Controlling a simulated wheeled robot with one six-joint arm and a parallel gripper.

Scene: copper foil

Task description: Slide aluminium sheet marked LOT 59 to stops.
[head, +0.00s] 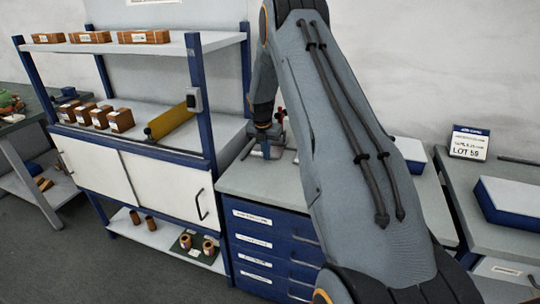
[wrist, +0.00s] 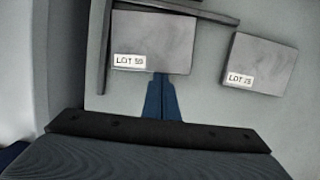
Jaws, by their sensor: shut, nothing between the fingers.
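The aluminium sheet marked LOT 59 (wrist: 160,35) lies flat on a light grey surface in the wrist view, its white label at its lower left corner. A dark stop bar (wrist: 104,60) runs along its left side, and another stop bar (wrist: 215,15) runs along its far side. The sheet is very close to both bars; I cannot tell whether it touches them. My gripper (wrist: 159,76) is shut and empty, its blue fingertips at the middle of the sheet's near edge. Contact there is unclear. In the head view my arm hides much of the work area.
A second grey sheet (wrist: 261,62), its label reading LOT and blurred digits, lies to the right with a gap between. In the head view, a LOT 59 card (head: 469,143) stands at the right near a blue-sided box (head: 510,200). A shelf unit (head: 205,100) stands left.

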